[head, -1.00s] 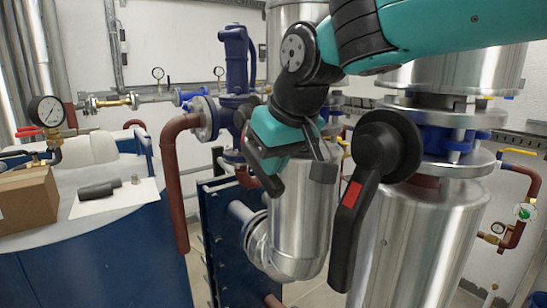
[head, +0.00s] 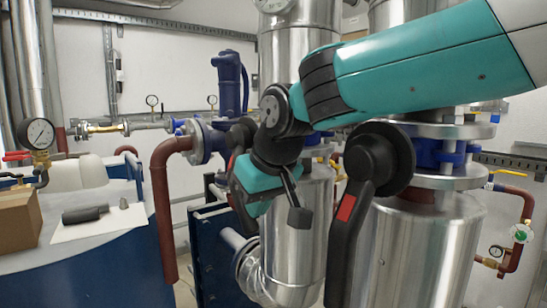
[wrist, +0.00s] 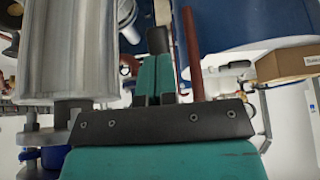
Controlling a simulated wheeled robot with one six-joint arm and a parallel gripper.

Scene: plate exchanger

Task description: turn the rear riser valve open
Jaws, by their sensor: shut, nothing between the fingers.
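The rear riser valve (head: 242,135) shows in the head view as a black round hub with a red-marked lever, behind my gripper and partly hidden by it. The lever's lower part is hard to separate from my dark gripper parts. My teal and black gripper (head: 250,203) is in front of the rear silver riser (head: 302,215), near that valve. Its fingers are together and empty in the wrist view (wrist: 158,42). I cannot tell whether it touches the lever. A similar black valve lever (head: 344,215) with a red mark hangs down by the nearer riser.
The nearer silver riser (head: 420,245) stands at right. A blue bench (head: 100,265) at left carries a cardboard box (head: 20,222) and a dark tool on a white sheet. A brown pipe (head: 163,215) and blue plate exchanger (head: 212,260) stand between.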

